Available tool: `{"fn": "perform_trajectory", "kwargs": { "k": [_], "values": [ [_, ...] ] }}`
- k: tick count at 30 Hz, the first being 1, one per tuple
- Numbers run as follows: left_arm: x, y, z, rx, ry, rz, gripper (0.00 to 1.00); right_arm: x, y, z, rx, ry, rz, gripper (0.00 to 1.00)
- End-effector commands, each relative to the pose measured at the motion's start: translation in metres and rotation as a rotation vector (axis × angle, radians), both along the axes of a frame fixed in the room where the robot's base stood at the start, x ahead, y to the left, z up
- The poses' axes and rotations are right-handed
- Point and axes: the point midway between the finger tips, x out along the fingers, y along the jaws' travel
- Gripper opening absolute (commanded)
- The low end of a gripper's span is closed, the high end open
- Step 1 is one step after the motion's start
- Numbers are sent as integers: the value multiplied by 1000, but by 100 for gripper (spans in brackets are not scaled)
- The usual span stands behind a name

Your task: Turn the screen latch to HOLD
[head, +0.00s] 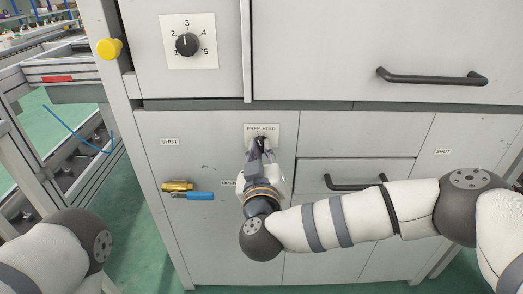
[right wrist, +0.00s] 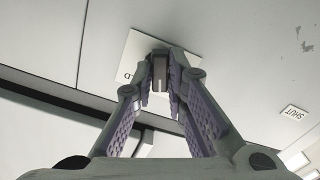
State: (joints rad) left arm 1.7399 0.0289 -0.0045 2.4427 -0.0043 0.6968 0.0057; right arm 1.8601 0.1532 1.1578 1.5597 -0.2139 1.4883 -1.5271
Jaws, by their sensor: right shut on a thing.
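The screen latch's label plate (head: 262,130), marked FREE and HOLD, is on the grey cabinet front near the middle of the head view. The plate also shows in the right wrist view (right wrist: 137,50). My right gripper (head: 261,147) is at the plate, its fingers shut on the latch knob (right wrist: 160,74), a dark grey block with a light line. The gripper hides most of the knob in the head view, so I cannot tell exactly which word it points to. My left gripper is out of view; only part of my left arm shows at lower left.
A numbered dial (head: 187,45) is above left. A brass valve with a blue lever (head: 199,196) is left of my right gripper. Drawer handles are at the upper right (head: 430,77) and below right (head: 352,184). A yellow button (head: 110,48) is on the left post.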

Motion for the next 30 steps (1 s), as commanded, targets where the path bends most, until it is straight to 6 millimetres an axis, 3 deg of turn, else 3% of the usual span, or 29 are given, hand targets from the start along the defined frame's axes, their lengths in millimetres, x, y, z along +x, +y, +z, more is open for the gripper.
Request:
{"fn": "perform_trajectory", "kwargs": {
  "k": [8,15,30],
  "values": [
    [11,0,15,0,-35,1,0,0,1,8,54,-8,2,0],
    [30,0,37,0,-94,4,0,0,1,9,221,-11,2,0],
    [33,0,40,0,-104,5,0,0,0,0,618,-2,0,0]
  ]
}}
